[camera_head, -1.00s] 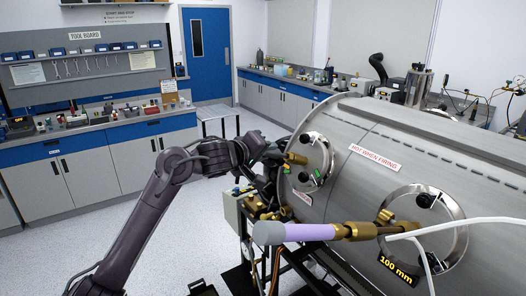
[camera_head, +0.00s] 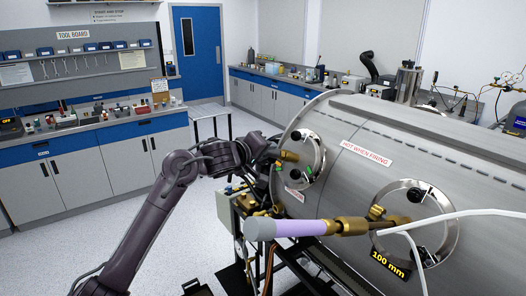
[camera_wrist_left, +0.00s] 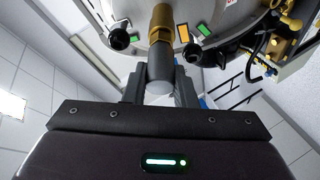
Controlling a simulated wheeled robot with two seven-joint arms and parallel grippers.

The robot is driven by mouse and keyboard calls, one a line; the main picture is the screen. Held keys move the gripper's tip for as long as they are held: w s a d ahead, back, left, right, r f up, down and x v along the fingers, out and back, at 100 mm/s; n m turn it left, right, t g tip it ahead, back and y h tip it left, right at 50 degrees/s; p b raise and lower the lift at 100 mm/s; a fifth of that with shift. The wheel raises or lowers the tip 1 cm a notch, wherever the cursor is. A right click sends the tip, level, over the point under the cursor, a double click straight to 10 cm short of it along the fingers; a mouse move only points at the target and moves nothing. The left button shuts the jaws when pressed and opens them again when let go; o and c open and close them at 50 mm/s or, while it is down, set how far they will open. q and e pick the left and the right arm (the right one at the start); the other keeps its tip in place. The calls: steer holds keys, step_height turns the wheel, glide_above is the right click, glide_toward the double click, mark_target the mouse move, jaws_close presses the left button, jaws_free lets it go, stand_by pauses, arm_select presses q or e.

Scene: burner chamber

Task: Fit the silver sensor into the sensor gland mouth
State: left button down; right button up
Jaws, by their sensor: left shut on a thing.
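The silver sensor (camera_wrist_left: 160,72) shows in the left wrist view as a short grey cylinder between the fingers of my left gripper (camera_wrist_left: 161,92), which is shut on it. Beyond it, in line, is a brass tubular fitting (camera_wrist_left: 161,28), which looks like the sensor gland. The grey end appears to meet the brass; whether it is inside the mouth or only in front cannot be told. In the head view the brass gland (camera_head: 289,156) sticks out of the left round flange, and my left gripper (camera_head: 272,152) is close beside it, its fingers and the sensor hidden. My right gripper is not in view.
The steel chamber (camera_head: 360,125) fills the right. A lavender handle (camera_head: 298,229) with a grey end and brass fittings juts from the 100 mm port (camera_head: 440,225), with white hoses beside it. Dark knobs (camera_wrist_left: 119,40) flank the gland. Open floor lies left.

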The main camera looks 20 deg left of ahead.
arm_select(q)
steer(key=c, duration=1.1)
jaws_free()
